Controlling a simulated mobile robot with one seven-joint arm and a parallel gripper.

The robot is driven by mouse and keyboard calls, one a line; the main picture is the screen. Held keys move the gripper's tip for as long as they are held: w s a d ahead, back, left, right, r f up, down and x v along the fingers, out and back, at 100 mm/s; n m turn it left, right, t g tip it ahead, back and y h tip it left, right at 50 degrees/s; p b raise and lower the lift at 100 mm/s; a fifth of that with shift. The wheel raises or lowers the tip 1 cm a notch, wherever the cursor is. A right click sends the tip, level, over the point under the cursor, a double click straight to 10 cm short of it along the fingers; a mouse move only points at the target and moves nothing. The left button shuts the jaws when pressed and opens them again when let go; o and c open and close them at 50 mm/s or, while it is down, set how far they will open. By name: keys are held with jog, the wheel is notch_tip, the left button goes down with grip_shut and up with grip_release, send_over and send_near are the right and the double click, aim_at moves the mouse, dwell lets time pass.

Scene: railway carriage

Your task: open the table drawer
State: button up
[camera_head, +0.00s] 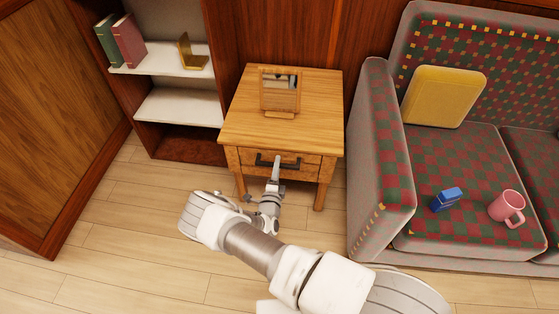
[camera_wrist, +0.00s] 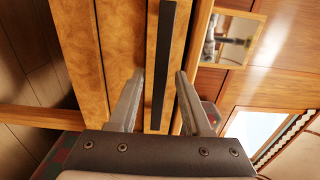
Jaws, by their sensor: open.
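The wooden table (camera_head: 235,125) stands against the panelled wall. Its drawer (camera_head: 310,168) looks shut, with its front about flush with the table's front. A dark bar handle (camera_head: 262,161) is on the drawer front; its middle is partly hidden by my gripper. My gripper (camera_head: 276,160) is at the handle, in front of the drawer. In the wrist view the open fingers (camera_wrist: 160,74) lie on either side of the dark handle (camera_wrist: 166,45). I cannot tell whether either finger touches it.
A framed picture or mirror (camera_head: 280,92) stands on the table top. A shelf unit (camera_head: 180,107) with books is close on the left. The sofa (camera_head: 380,165) is close on the right, with a mug (camera_head: 505,206) and a blue object (camera_head: 446,200) on its seat. Floor shows in front of the table.

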jog(key=shift+w+d, duration=0.1)
jog(key=shift+w, duration=0.35)
grip_shut()
dwell(1.2)
